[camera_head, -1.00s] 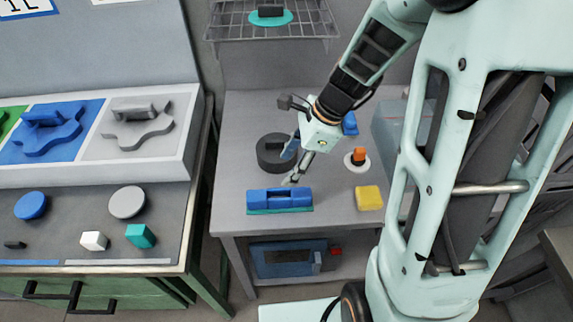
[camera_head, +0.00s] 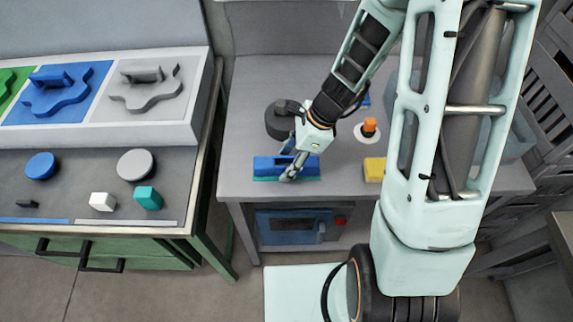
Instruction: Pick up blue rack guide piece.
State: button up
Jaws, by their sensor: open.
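A long blue block on a teal base (camera_head: 265,164) lies near the front edge of the grey table, and it may be the rack guide piece. My gripper (camera_head: 291,173) points down over its middle and hides part of it. The fingers are apart. I cannot tell whether they straddle the block or touch it. Another blue piece with a wavy outline and a raised grip (camera_head: 58,99) lies in the blue section of the tray at the left.
The grey table (camera_head: 240,105) also holds a dark round reel (camera_head: 279,124), an orange-topped white disc (camera_head: 367,131) and a yellow block (camera_head: 375,169). A blue box (camera_head: 290,227) stands on the shelf below. The green-framed bench at left holds discs and small blocks.

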jog(key=shift+a+f, duration=0.15)
jog(key=shift+f, duration=0.25)
grip_shut()
jog(key=shift+r, duration=0.2)
